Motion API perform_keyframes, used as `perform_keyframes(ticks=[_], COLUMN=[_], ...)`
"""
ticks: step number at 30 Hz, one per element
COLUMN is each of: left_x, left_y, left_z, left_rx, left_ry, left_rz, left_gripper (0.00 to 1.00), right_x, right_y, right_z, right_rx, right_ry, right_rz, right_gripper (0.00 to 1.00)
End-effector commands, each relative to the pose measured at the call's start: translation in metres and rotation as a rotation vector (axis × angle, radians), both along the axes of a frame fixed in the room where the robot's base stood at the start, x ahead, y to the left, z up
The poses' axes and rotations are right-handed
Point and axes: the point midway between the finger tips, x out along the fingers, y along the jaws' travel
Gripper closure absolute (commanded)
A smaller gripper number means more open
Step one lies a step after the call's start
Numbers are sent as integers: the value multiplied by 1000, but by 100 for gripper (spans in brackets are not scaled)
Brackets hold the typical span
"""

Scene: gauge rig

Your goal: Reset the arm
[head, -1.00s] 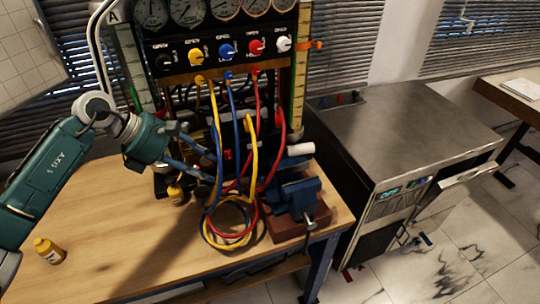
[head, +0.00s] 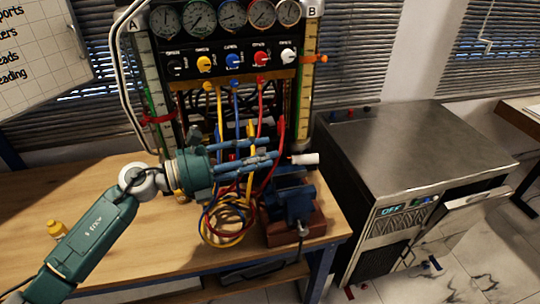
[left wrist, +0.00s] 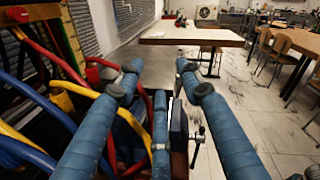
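My left arm (head: 95,235) reaches in from the left of the head view. Its gripper (head: 272,156) points right, in front of the hoses of the gauge rig. Its long blue fingers are spread with nothing between them, and the left wrist view shows them apart too (left wrist: 165,85). The gauge rig (head: 232,60) stands at the back of the bench with dials, coloured knobs and yellow, blue and red hoses (head: 238,238) coiled below. The fingers hide part of the hoses. My right gripper is not in view.
A blue vise (head: 290,200) on a red-brown base stands right of the hoses, with a white cylinder (head: 305,159) just beyond the fingertips. A yellow bottle (head: 57,230) stands behind my forearm. A metal cabinet (head: 420,150) is to the right. The bench's left part (head: 60,190) is mostly clear.

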Motion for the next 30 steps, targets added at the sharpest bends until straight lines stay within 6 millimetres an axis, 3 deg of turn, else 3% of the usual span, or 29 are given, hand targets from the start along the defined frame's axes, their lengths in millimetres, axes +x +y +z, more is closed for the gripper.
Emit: perform_keyframes(ticks=[21, 26, 28, 30], left_x=[5, 10, 16, 21], left_y=[4, 13, 33, 64], left_z=[10, 34, 40, 32], left_rx=[-125, -417, -620, -831], left_ry=[52, 190, 312, 460], left_rz=[70, 214, 329, 465], left_gripper=[63, 63, 63, 63], right_x=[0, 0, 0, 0], right_y=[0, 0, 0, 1], right_z=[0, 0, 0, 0], right_rx=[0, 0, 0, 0], right_ry=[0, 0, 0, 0], right_rz=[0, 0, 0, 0], right_gripper=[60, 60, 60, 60])
